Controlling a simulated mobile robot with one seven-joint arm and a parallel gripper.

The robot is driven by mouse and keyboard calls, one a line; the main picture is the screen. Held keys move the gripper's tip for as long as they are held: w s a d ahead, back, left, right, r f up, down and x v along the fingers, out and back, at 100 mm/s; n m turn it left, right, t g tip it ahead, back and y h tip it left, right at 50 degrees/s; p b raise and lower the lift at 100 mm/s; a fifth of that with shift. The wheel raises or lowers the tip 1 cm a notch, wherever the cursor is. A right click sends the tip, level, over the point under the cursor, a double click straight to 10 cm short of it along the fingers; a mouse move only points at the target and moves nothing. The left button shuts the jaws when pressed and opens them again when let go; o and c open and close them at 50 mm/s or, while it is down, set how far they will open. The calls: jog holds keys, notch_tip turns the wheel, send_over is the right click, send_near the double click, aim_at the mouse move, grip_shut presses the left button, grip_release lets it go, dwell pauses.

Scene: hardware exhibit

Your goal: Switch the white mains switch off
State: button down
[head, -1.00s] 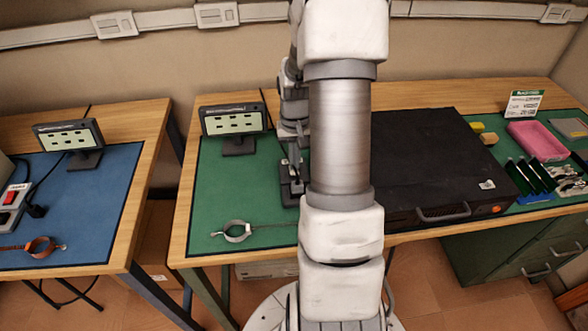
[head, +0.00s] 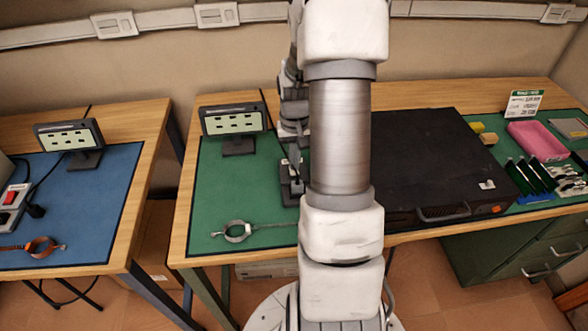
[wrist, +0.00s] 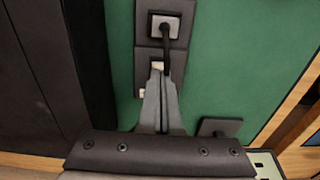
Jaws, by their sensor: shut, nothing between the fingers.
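A dark mains unit (head: 288,194) lies on the green mat, partly hidden by my arm in the head view. In the wrist view the same unit (wrist: 143,60) has a black plug and cable in its far part. A small white switch (wrist: 157,66) shows on its nearer part, right at my fingertips and partly covered by them. Another small white patch (wrist: 142,93) shows left of the fingers. My gripper (wrist: 160,78) is shut and empty, with its tips over the unit. I cannot tell whether they touch the switch or which way it is tipped.
A large black case (head: 425,150) stands right of the unit. A small display on a stand (head: 233,120) and a ring clamp (head: 236,231) are on the mat to the left. A red switch (head: 10,197) is on the separate blue bench. The mat's middle left is clear.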

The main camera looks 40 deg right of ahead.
aim_at(294, 173)
jog(key=shift+f+b, duration=0.7)
jog(key=shift+f, duration=0.25)
dwell(0.6)
jog(key=shift+r+p, duration=2.7)
jog(key=shift+r, duration=0.9)
